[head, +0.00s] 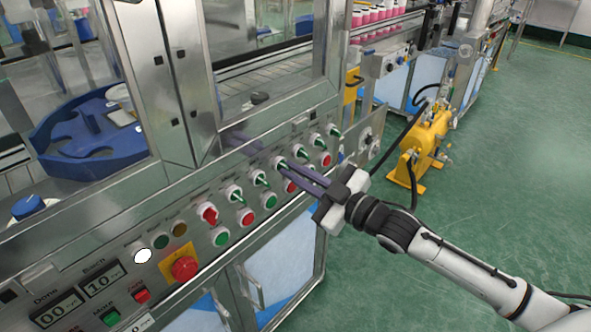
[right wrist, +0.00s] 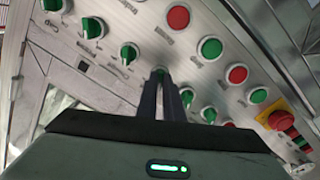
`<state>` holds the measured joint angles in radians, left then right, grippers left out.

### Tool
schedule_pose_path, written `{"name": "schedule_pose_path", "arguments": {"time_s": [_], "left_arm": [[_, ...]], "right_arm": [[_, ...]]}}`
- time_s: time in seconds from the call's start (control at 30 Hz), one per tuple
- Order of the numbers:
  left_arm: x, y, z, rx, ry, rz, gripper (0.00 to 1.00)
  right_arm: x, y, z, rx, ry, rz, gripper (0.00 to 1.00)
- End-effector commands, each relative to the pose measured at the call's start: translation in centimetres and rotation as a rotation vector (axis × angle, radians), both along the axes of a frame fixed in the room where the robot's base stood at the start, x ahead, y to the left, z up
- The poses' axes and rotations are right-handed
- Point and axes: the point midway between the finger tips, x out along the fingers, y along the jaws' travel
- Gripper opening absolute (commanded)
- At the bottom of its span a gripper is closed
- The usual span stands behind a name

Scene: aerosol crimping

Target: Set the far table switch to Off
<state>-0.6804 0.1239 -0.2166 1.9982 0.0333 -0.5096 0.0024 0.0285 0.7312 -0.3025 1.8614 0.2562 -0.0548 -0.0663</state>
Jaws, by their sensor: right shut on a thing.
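A row of green rotary switches runs along the slanted steel control panel (head: 150,222). The labels are too small to read, so I cannot tell by name which is the far table switch. My right gripper (head: 284,167) reaches in from the right with its two long dark fingers shut on a green switch (head: 281,162) in the middle of the row. In the right wrist view, the fingertips (right wrist: 163,75) close around this switch and mostly hide it, so its setting is unclear. My left gripper is in neither view.
Neighbouring green switches (head: 260,178) stand close on both sides. Red and green buttons (head: 269,201) sit just below. A red emergency stop (head: 184,268) on a yellow plate is lower left. A yellow machine (head: 424,150) stands behind my arm; green floor is open at right.

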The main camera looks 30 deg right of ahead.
Motion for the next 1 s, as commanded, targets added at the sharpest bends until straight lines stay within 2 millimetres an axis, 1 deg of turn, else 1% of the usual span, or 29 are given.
{"name": "schedule_pose_path", "arguments": {"time_s": [0.53,0.57,0.6,0.67,1.0], "left_arm": [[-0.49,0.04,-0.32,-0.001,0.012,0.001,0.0],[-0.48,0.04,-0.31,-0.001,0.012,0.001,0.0],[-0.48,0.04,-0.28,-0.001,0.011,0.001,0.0],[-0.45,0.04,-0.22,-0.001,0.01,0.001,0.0],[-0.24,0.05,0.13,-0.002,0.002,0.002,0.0]], "right_arm": [[-0.01,0.04,0.05,-0.027,-0.013,0.001,0.0],[-0.01,0.04,0.05,-0.027,-0.013,0.001,0.09],[-0.01,0.04,0.05,-0.027,-0.013,0.001,0.16],[-0.01,0.04,0.05,-0.026,-0.013,0.001,0.26],[-0.16,-0.05,-0.02,-0.025,-0.01,0.0,0.26]]}}
